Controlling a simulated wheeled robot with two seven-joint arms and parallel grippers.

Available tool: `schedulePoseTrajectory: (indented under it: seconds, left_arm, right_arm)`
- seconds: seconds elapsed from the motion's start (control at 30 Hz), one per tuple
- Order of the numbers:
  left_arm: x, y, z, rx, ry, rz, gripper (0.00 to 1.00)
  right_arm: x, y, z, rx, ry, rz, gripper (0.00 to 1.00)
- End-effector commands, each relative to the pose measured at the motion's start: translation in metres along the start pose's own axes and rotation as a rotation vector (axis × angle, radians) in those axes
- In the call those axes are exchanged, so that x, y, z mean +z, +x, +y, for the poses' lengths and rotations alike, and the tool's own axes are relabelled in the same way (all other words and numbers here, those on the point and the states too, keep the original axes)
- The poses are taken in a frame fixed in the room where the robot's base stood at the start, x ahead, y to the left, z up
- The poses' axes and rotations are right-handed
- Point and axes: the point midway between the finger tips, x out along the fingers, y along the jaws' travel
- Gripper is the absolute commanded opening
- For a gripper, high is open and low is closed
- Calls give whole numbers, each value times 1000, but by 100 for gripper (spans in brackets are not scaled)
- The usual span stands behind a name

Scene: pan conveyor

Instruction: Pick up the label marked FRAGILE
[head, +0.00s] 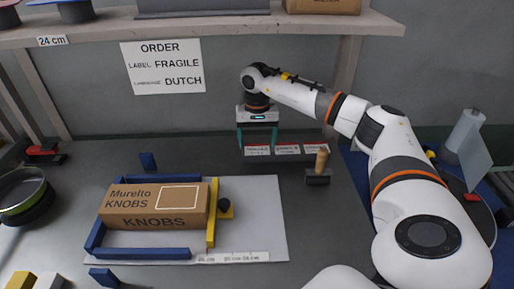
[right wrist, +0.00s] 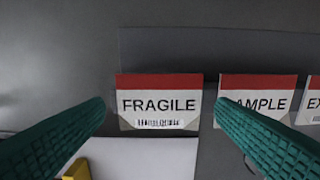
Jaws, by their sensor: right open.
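The FRAGILE label (right wrist: 160,88), white with a red top band and a barcode, stands leftmost in a row of labels. It also shows in the head view (head: 257,151). My right gripper (head: 257,137) is open, its teal fingers pointing down above this label. In the right wrist view, its fingertips (right wrist: 161,106) appear on either side of the label, without visible contact. The label beside it, reading AMPLE (right wrist: 262,85) in its visible part, is partly covered by the right finger. My left gripper is out of view.
A cardboard KNOBS box (head: 150,222) lies between blue rails and a yellow bar (head: 212,213) on a pale board (head: 262,215). A wooden-handled stamp (head: 320,168) stands right of the labels. An order sheet (head: 162,66) reads FRAGILE, DUTCH. A shelf (head: 210,32) runs above.

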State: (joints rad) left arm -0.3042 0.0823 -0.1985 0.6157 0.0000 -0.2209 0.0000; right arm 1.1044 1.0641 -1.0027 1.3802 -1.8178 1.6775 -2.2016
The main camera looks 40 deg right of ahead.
Motion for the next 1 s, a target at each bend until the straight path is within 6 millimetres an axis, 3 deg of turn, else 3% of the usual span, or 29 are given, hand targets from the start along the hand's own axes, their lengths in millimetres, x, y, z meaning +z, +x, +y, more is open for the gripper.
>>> schedulePoseTrajectory:
  seconds: [0.13,0.6,0.8,1.0]
  left_arm:
    - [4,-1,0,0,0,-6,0]
    - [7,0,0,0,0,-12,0]
    - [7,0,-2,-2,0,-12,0]
    - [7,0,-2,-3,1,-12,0]
  right_arm:
    - [0,12,0,0,-1,0,79]
    - [0,14,0,1,0,0,79]
    - [0,13,0,1,0,0,46]
    - [0,13,0,1,0,0,46]
